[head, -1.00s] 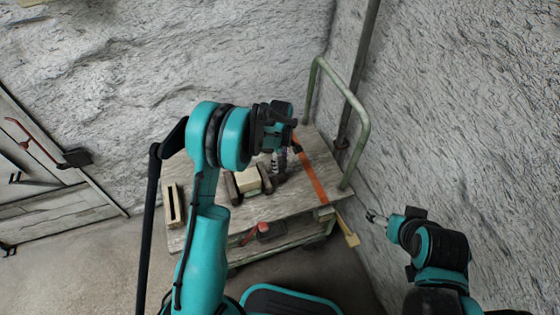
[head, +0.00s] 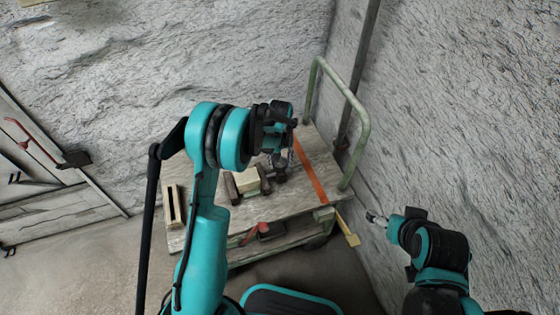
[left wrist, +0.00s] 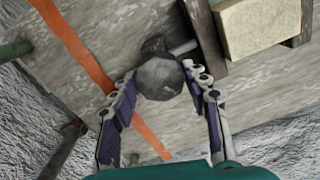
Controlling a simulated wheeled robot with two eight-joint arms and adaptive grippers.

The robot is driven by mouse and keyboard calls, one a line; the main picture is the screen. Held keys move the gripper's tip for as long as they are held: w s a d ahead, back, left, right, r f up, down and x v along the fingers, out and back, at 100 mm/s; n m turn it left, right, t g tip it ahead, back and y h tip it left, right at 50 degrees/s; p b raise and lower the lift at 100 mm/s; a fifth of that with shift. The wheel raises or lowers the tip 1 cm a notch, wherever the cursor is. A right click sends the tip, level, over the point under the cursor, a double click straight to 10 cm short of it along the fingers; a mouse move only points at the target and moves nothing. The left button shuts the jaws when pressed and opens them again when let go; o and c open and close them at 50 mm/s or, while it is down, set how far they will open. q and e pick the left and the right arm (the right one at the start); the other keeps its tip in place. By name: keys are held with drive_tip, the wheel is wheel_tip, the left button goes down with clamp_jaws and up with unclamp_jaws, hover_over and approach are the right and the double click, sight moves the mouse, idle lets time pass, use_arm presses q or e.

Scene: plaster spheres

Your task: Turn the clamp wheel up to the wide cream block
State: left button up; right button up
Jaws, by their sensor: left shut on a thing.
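The clamp wheel (left wrist: 160,78) is a grey, faceted knob on a short pale shaft in the left wrist view. My left gripper (left wrist: 163,72) has a finger on either side of it and is shut on it. In the head view my left gripper (head: 281,158) comes down over the wheel, hiding much of it. The wide cream block (head: 248,180) lies between two dark clamp jaws; it also shows in the left wrist view (left wrist: 260,27). I cannot tell whether the wheel-side jaw (left wrist: 205,38) touches the block. My right gripper (head: 376,218) hangs right of the cart, too small to read.
The clamp stands on a wooden cart top (head: 205,218) with a green rail (head: 360,130). An orange strap (head: 312,174) crosses the top right of the clamp. A slotted wooden piece (head: 174,206) lies at left. Rough walls stand close behind and right.

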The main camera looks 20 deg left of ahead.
sight(280, 161)
use_arm(q)
drive_tip(key=m, duration=0.5)
drive_tip(key=shift+m, duration=0.3)
drive_tip(key=m, duration=0.4)
drive_tip(key=shift+m, duration=0.3)
idle(0.8)
drive_tip(key=o, duration=1.2)
drive_tip(key=shift+c, duration=0.2)
wheel_tip(280, 161, up, 12)
